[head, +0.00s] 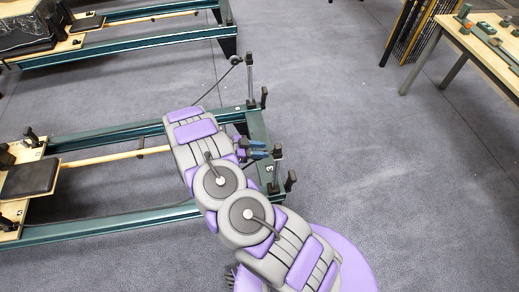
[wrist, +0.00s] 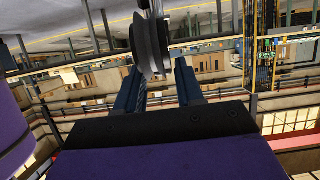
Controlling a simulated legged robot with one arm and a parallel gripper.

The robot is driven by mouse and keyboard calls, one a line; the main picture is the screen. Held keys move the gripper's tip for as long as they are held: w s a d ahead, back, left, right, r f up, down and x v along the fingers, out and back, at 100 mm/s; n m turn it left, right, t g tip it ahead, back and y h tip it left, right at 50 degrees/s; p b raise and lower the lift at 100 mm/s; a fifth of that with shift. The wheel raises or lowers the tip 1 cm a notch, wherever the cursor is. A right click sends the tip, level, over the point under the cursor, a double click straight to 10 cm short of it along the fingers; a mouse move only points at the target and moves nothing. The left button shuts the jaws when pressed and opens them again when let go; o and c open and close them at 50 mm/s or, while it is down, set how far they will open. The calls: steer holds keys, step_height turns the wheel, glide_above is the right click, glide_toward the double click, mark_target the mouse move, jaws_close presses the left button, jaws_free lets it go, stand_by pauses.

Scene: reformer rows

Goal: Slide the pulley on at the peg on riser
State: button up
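The pulley (wrist: 150,42) is a dark grey grooved wheel. In the wrist view it is nearly edge-on, between and beyond the tips of my gripper (wrist: 160,66). My gripper's two blue fingers stand apart with the wheel between them, and it appears gripped. The near riser (head: 276,180) is a short post right at the fingertips. A dark piece shows at its top; I cannot tell pulley from peg there. The peg is not clearly visible.
The green reformer frame (head: 115,231) lies under and left of my arm. A second reformer is at upper left, a wooden table (head: 480,42) at upper right. The carpet to the right is clear.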

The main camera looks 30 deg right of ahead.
steer(key=o, duration=0.5)
steer(key=shift+c, duration=0.2)
steer(key=p+v, duration=0.2)
steer(key=v, duration=1.5)
steer(key=shift+a, duration=0.25)
